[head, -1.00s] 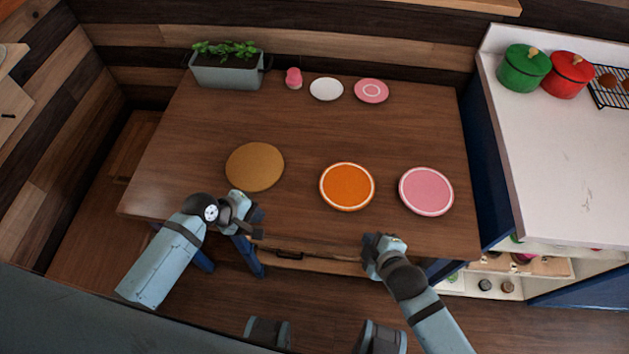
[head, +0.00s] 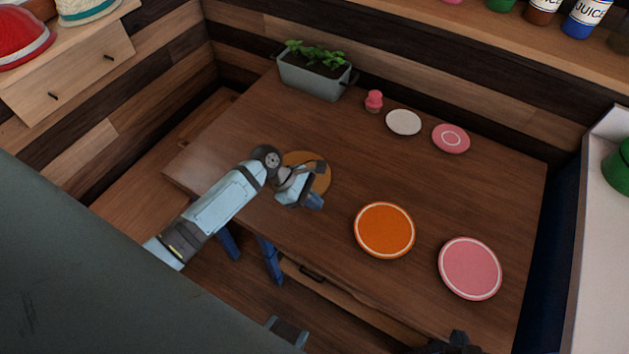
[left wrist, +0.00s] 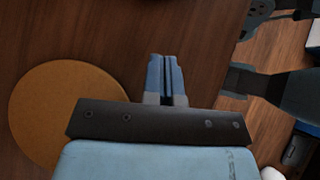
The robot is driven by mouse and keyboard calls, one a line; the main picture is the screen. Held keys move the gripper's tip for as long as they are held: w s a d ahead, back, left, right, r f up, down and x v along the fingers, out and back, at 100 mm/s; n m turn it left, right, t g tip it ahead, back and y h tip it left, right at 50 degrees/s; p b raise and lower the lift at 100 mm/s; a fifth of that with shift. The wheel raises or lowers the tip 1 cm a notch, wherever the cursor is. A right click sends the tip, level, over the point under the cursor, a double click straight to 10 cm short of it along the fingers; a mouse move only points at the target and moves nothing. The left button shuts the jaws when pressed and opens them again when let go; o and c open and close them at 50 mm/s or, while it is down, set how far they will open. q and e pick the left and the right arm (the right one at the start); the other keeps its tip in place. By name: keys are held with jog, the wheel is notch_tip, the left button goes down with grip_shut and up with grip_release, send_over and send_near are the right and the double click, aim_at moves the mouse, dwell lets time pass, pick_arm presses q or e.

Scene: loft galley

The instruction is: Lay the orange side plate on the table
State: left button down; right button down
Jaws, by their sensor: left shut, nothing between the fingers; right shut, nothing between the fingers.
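The orange side plate (head: 384,230), with a pale ring near its rim, lies flat on the brown wooden table (head: 350,158) in the head view. My left gripper (head: 314,201) is shut and empty, above the table left of the plate and apart from it. In the left wrist view its blue fingertips (left wrist: 166,78) are together, with nothing between them. A dark part of my right gripper (head: 456,342) just shows at the bottom edge of the head view, below the plates; it is shut and mostly cut off.
A round tan mat (head: 322,180) lies partly hidden behind my left gripper. A pink plate (head: 470,268) lies right of the orange one. Along the back stand a planter (head: 312,78), a pink shaker (head: 374,101), a white saucer (head: 403,122) and a pink saucer (head: 451,138).

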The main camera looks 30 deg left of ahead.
aim_at(358, 226)
pick_arm(q)
jog(key=x, duration=0.6)
jog(key=shift+w+d, duration=0.2)
jog(key=shift+d, duration=0.85)
jog(key=shift+w+d, duration=0.15)
jog(key=shift+d, duration=0.85)
jog(key=d+p, duration=0.1)
jog(key=p, duration=0.1)
jog(key=shift+w+d+r+p, duration=0.15)
jog(key=shift+d+r+p, duration=0.15)
jog(key=shift+d, duration=0.1)
jog(key=shift+d+f, duration=0.1)
jog(key=shift+d, duration=0.15)
jog(key=shift+f, duration=0.15)
